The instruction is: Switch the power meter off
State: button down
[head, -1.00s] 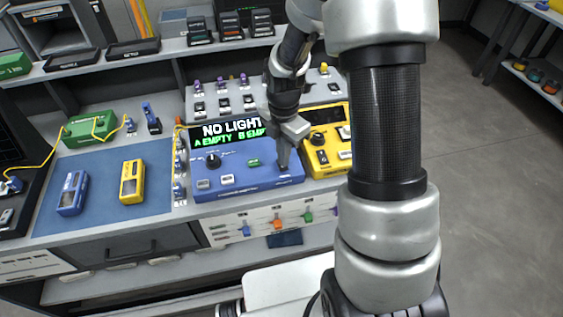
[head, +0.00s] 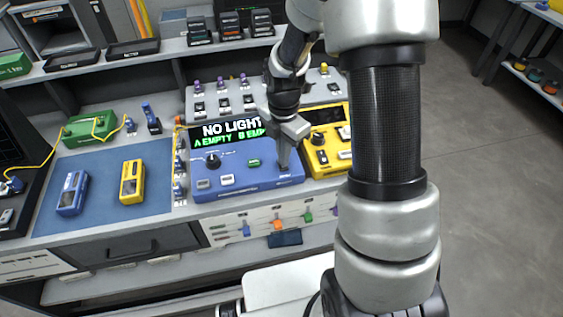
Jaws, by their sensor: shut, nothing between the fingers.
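The blue power meter (head: 240,184) stands on the bench. Its display (head: 226,130) is lit and reads "NO LIGHT" in white, with "A EMPTY" and a partly hidden "B EM…" in green below. A dark knob (head: 213,160), a green button (head: 254,163) and two pale buttons (head: 227,180) are on its face. My gripper (head: 283,166) is shut and empty, pointing down at the right part of the blue face. Its tips are at or just above a small dark control there; I cannot tell whether they touch. My gripper hides part of the display's right end.
A yellow instrument (head: 327,158) stands close to the right of the meter, partly behind my arm. A blue mat (head: 95,207) with a blue and a yellow handheld device lies to the left. A green box (head: 88,129) with yellow fibre stands behind it.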

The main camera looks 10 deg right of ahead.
jog(key=shift+f+b, duration=0.5)
jog(key=shift+f, duration=0.2)
dwell(0.6)
notch_tip(320, 180, up, 7)
jog(key=p, duration=0.5)
jog(key=shift+p, duration=0.3)
dwell(0.3)
